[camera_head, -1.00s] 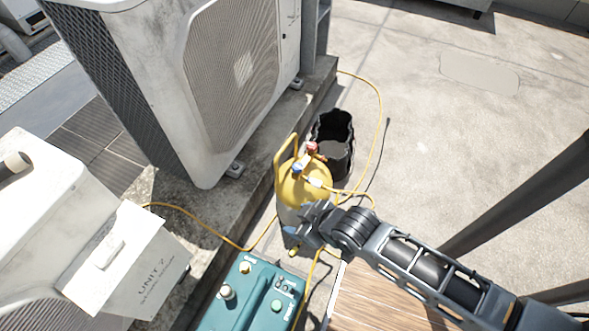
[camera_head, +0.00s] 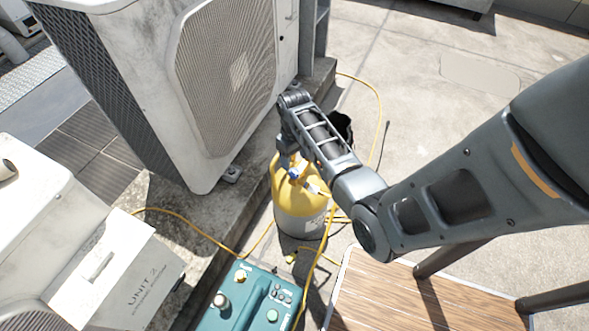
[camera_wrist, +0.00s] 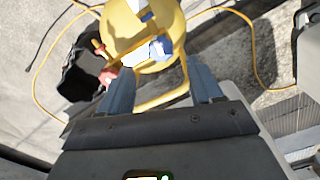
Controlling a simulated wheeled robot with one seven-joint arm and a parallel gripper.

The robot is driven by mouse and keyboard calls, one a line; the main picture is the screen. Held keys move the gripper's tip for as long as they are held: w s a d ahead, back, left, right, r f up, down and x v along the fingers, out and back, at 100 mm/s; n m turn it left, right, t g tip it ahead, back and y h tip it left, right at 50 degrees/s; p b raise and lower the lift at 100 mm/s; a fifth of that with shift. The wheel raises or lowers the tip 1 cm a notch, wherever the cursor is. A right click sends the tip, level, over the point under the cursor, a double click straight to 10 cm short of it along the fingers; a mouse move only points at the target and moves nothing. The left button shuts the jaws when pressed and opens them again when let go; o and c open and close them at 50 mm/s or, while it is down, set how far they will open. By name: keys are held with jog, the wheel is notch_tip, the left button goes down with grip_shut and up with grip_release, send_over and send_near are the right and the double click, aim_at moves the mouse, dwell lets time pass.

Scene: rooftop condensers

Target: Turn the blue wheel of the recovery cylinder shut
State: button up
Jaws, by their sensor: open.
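The recovery cylinder (camera_head: 301,222), yellow on top and grey below, stands upright on the ground. Its blue wheel (camera_head: 294,173) shows just below my gripper (camera_head: 284,156) in the head view. In the wrist view, the blue wheel (camera_wrist: 164,48) is ahead of my open, empty gripper (camera_wrist: 160,82), between the lines of its two fingers and apart from them. The red wheel (camera_wrist: 110,78) lies left of it, close to the left finger. My arm hides the red wheel in the head view.
A yellow hose (camera_head: 379,110) runs around the cylinder. A black bucket (camera_head: 344,126) stands behind it, partly hidden by my arm. The condenser (camera_head: 225,75) rises close on the left. A teal machine (camera_head: 245,300) is in front; open concrete lies right.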

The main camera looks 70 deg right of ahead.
aim_at(295, 172)
notch_tip(295, 172, down, 6)
jog(key=shift+f+b, duration=0.2)
jog(key=shift+b, duration=0.4)
jog(key=shift+c, duration=0.5)
jog(key=c, duration=1)
jog(key=shift+o, duration=0.2)
